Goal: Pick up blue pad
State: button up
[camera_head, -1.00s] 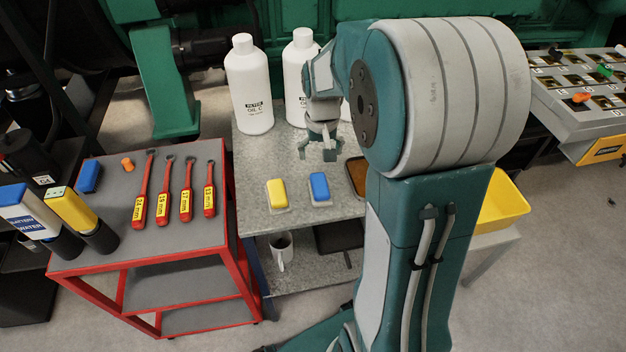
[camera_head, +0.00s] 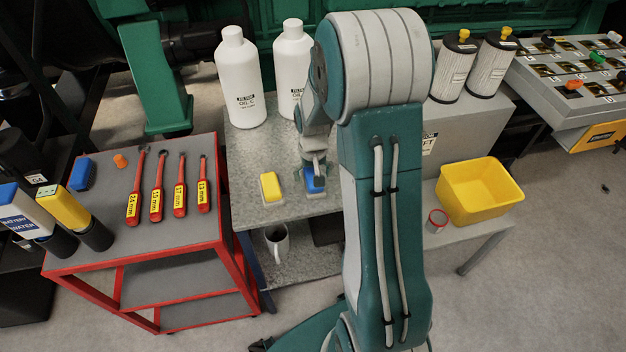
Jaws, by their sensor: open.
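The blue pad (camera_head: 309,183) lies on the grey speckled bench (camera_head: 243,180), to the right of the yellow pad (camera_head: 271,186). My gripper (camera_head: 316,178) is pointed down over the blue pad and covers part of it. The gripper is open; its fingers are small in this view, and I cannot tell whether they touch the pad. A second blue block (camera_head: 82,174) lies on the red-framed cart (camera_head: 110,255) at the left.
White oil bottles (camera_head: 241,80) stand behind the pads. Several red wrenches (camera_head: 157,190) lie on the cart. A white mug (camera_head: 277,243) is on the lower shelf. A yellow bin (camera_head: 482,194) stands at the right. My arm hides the bench's right part.

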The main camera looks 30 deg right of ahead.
jog(key=shift+f, duration=0.2)
jog(key=c, duration=1.2)
jog(key=shift+c, duration=0.2)
